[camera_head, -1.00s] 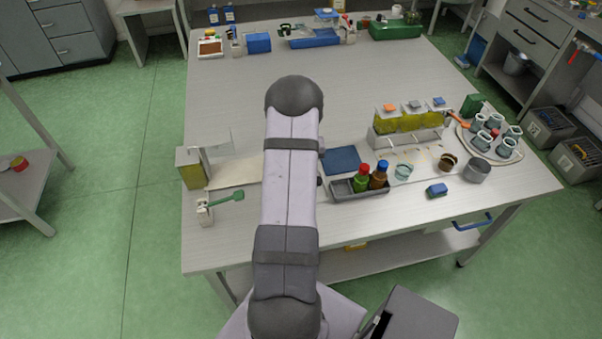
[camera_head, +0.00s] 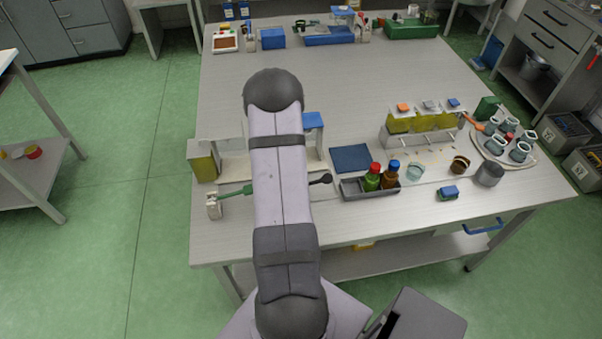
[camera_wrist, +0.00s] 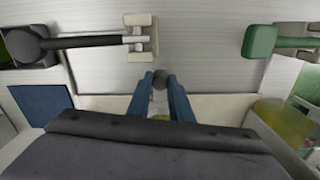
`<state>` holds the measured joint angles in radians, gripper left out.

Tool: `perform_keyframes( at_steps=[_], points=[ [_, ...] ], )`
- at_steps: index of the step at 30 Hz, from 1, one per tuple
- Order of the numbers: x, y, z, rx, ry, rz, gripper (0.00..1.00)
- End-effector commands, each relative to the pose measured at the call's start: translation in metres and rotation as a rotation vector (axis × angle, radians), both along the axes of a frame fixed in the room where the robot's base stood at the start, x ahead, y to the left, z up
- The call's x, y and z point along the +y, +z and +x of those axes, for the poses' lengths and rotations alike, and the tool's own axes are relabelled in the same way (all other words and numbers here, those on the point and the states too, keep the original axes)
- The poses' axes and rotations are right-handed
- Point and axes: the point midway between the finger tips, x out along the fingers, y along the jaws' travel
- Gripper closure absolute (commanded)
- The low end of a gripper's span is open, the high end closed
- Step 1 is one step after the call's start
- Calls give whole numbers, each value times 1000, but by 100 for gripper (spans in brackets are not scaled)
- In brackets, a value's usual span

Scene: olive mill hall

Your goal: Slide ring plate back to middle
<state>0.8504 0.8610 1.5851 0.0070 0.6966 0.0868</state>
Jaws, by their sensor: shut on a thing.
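In the wrist view my gripper (camera_wrist: 160,80) shows as two blue fingers closed around a small dark round knob (camera_wrist: 160,78). I cannot see clearly how the knob joins the ring plate, and no ring shape can be made out. In the head view a pale base strip (camera_head: 230,167) runs sideways along the table under my arm. A yellow-sided box (camera_head: 203,160) stands at its left end. A stand with a blue top (camera_head: 313,120) is just right of my arm. My arm hides the gripper and the strip's middle in the head view.
A green paddle (camera_head: 236,191) and a dark paddle (camera_head: 321,179) lie near the front. A blue mat (camera_head: 351,158), a grey tray with two bottles (camera_head: 354,188), a yellow-green rack (camera_head: 428,122) and a round tray of cups (camera_head: 492,153) stand to the right.

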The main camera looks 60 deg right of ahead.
Motion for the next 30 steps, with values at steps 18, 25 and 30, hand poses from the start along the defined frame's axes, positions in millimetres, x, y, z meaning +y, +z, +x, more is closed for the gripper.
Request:
perform_keyframes(
  at_steps=[18, 25, 30],
  points=[
    [15, 1, 16, -3, -3, -2, 62],
    [15, 1, 16, -1, -2, -2, 62],
    [14, 9, 16, -4, -2, -3, 62]
  ],
)
